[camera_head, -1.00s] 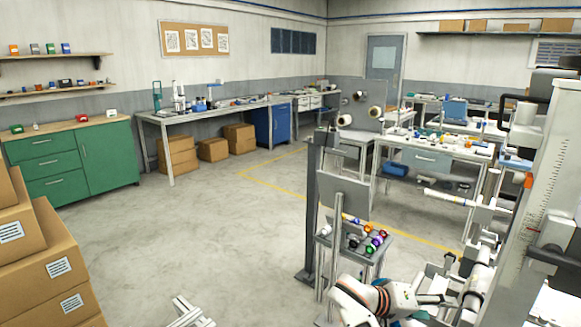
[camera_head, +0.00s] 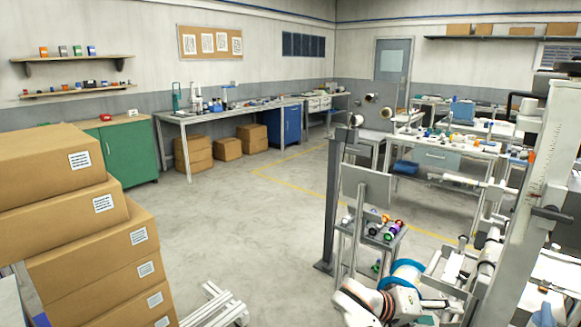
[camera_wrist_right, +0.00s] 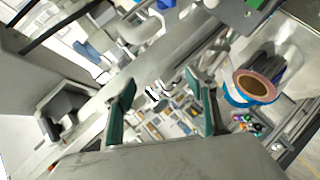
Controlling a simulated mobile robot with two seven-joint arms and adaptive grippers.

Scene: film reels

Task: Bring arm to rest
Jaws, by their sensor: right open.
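My white right arm (camera_head: 362,302) reaches into the bottom of the head view, with its gripper (camera_head: 432,302) small beside the white machine parts at the right. In the right wrist view the gripper (camera_wrist_right: 162,100) has its two dark green fingers well apart, with nothing between them. A blue-rimmed reel with a copper-coloured roll (camera_wrist_right: 255,87) lies beyond the right finger there, apart from it. A blue ring (camera_head: 408,270) shows just behind the arm in the head view. My left gripper is out of view.
Stacked cardboard boxes (camera_head: 92,235) fill the left side. A small stand with colourful rolls (camera_head: 383,230) is ahead of the right arm. A tall grey column (camera_head: 520,200) stands at the right. Open floor (camera_head: 235,225) lies in the middle.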

